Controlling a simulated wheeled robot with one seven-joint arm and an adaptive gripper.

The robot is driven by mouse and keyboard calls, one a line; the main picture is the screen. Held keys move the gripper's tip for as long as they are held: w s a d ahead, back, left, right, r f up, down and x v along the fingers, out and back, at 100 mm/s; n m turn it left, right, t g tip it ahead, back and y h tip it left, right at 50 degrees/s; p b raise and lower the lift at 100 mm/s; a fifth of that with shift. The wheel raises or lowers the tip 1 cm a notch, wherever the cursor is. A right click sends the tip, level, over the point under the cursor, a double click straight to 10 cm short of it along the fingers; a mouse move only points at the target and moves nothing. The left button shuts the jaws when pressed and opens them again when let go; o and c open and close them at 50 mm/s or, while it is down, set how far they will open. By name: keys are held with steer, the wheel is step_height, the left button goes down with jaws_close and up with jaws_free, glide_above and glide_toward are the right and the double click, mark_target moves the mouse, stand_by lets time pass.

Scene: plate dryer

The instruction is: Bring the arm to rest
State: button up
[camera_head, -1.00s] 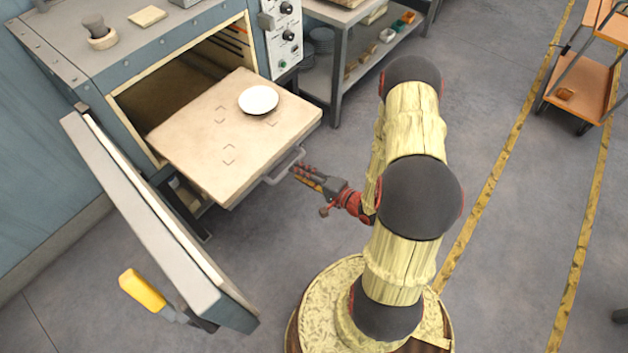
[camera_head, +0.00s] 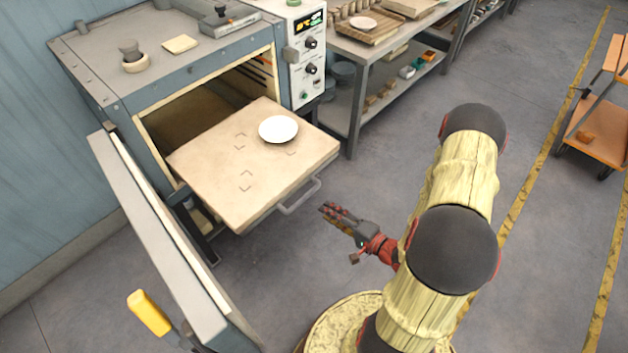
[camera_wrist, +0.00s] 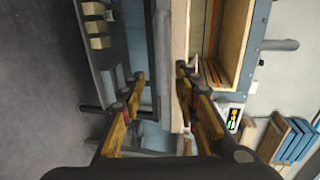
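My gripper (camera_head: 330,209) hangs in free air just right of the pulled-out tray's handle (camera_head: 301,197), and a gap shows between them. In the wrist view my gripper (camera_wrist: 160,77) has its two fingers spread apart with nothing held between them. The tray (camera_head: 210,175) sticks out of the open dryer (camera_head: 85,65). A white plate (camera_head: 278,129) lies flat on it, near its back right part. My arm is bent, above the floor to the right of the tray.
The dryer door (camera_head: 165,240) stands open at the left, with a yellow handle (camera_head: 149,313). A workbench (camera_head: 385,45) with shelves stands behind the tray. An orange cart (camera_head: 598,135) is at far right. Floor (camera_head: 290,270) around my gripper is clear.

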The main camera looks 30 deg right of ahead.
steer(key=s+d+f+n+g+h, duration=0.35)
steer(key=s+f+g, duration=0.4)
steer(key=f, duration=0.55)
steer(key=s+d+r+n+g+h, duration=0.2)
steer(key=s+d+r+n+g, duration=0.25)
steer(key=s+d+g, duration=0.35)
steer(key=a+r+n, duration=0.1)
steer(key=a+r, duration=0.2)
steer(key=r, duration=1.4)
steer(key=w+a+r+n+t, duration=0.1)
steer(key=a+r+n+t, duration=0.1)
steer(key=a+r, duration=0.8)
steer(key=w+a+r+n+t, duration=0.1)
steer(key=a+r+n+t, duration=0.2)
steer(key=a+r, duration=0.8)
step_height(320, 180, up, 5)
steer(key=shift+a+f+t+y, duration=0.1)
steer(key=shift+a+t+y, duration=0.25)
steer(key=shift+t, duration=0.3)
